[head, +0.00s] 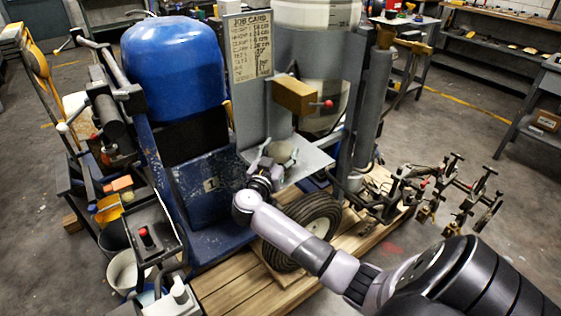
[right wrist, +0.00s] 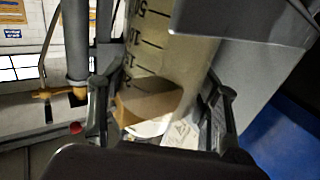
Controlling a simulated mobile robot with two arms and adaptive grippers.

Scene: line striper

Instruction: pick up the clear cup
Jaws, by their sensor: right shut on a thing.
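My right gripper (head: 278,162) reaches in from the lower right to the grey metal shelf of the striper. Its two fingers stand on either side of a small, rounded, greyish see-through cup (head: 283,151), and it is shut on the cup. In the right wrist view the fingers of my right gripper (right wrist: 160,112) stand wide apart. The clear cup's outline is hard to make out there against the things behind it. My left gripper is not in view.
A wooden block (head: 295,95) with a red knob sits just above the cup, before a marked white tank (head: 318,14). A job card (head: 251,47) is on the upright plate at left. A blue tank (head: 174,65) stands further left.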

